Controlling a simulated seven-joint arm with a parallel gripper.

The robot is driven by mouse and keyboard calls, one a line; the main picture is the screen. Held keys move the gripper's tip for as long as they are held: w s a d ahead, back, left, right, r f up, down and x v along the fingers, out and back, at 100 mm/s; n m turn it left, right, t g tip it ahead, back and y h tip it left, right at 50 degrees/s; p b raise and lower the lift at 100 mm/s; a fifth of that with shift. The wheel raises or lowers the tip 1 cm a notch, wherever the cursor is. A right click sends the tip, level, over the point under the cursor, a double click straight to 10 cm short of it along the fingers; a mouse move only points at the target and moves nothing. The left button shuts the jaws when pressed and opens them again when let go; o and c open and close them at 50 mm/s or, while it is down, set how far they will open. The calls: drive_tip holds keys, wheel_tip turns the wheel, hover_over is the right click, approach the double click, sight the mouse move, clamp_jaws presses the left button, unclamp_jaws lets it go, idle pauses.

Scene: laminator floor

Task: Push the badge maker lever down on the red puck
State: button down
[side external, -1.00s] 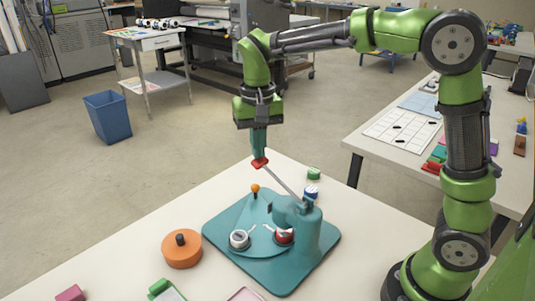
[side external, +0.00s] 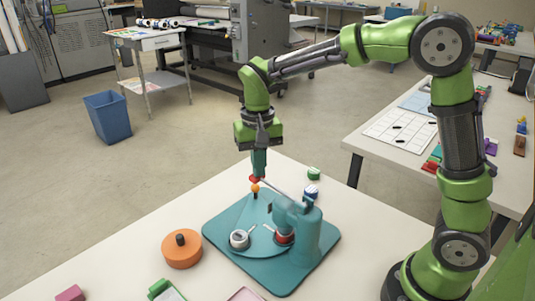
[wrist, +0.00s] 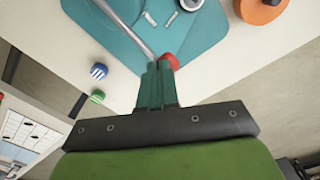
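The teal badge maker (side external: 318,240) stands on the table. Its grey lever (side external: 275,189) slopes up and left from the press head to a red knob (side external: 254,179). The red puck (side external: 285,238) sits in the right-hand die at the press column, partly hidden by the head. A die with a white and grey top (side external: 239,239) is to its left. My gripper (side external: 258,174) is right above the red knob, its fingertips at or touching it. In the wrist view the green fingers (wrist: 158,72) are together, with the knob (wrist: 172,62) just beyond the tips.
An orange round tool (side external: 182,249) lies left of the badge maker. Blue-and-white (side external: 311,192) and green (side external: 313,173) pieces lie behind it. Pink (side external: 70,294) and green (side external: 160,288) items are in front.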

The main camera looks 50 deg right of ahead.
drive_tip(key=shift+f, duration=1.35)
drive_tip(key=shift+r, duration=0.1)
wheel_tip(320, 180, up, 11)
idle(0.6)
drive_tip(key=s+d+f+n+t+y, duration=0.1)
drive_tip(key=s+t, duration=0.6)
drive_tip(key=s, duration=1)
drive_tip(key=shift+d+n+y, duration=0.5)
drive_tip(key=shift+d, duration=0.35)
